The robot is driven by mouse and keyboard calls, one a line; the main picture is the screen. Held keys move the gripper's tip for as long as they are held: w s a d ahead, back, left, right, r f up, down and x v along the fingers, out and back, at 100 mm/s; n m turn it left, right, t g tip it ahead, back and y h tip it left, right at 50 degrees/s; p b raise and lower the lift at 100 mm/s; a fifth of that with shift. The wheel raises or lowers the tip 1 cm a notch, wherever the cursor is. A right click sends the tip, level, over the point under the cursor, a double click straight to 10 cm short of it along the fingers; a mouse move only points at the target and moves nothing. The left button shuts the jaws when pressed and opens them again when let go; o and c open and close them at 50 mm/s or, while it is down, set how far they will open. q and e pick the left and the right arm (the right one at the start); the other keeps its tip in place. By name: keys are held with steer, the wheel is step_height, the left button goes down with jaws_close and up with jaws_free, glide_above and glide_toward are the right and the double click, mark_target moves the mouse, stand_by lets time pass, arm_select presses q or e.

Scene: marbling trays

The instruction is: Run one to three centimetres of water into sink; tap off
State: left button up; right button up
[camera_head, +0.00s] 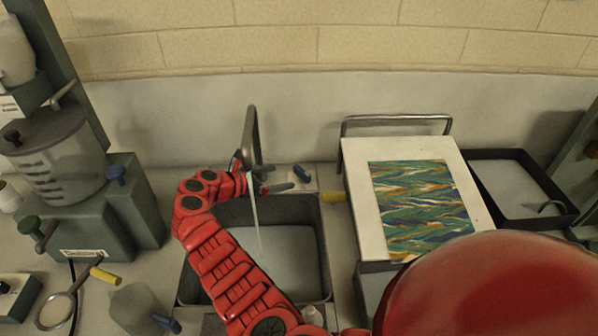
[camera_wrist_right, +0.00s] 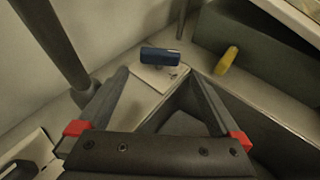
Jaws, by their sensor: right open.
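The sink (camera_head: 322,262) is a dark rectangular basin with a pale grey surface inside; I cannot tell the water's depth. The grey tap (camera_head: 250,128) rises behind it. A thin pale stream (camera_head: 256,218) runs down from the spout into the sink. The blue tap handle (camera_head: 302,174) sits on a pale plate at the sink's back right corner; it also shows in the right wrist view (camera_wrist_right: 160,57). My right gripper (camera_head: 284,182) is open and empty, just left of the handle and apart from it. In the wrist view its fingers (camera_wrist_right: 162,84) straddle the line toward the handle. My left gripper is not in view.
A board with a marbled sheet (camera_head: 355,165) stands right of the sink, with a yellow handle (camera_head: 333,197) near its edge. A dark tray (camera_head: 520,218) lies further right. The wall closes the back.

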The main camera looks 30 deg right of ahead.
mark_target(299, 174)
steer(key=x, duration=0.9)
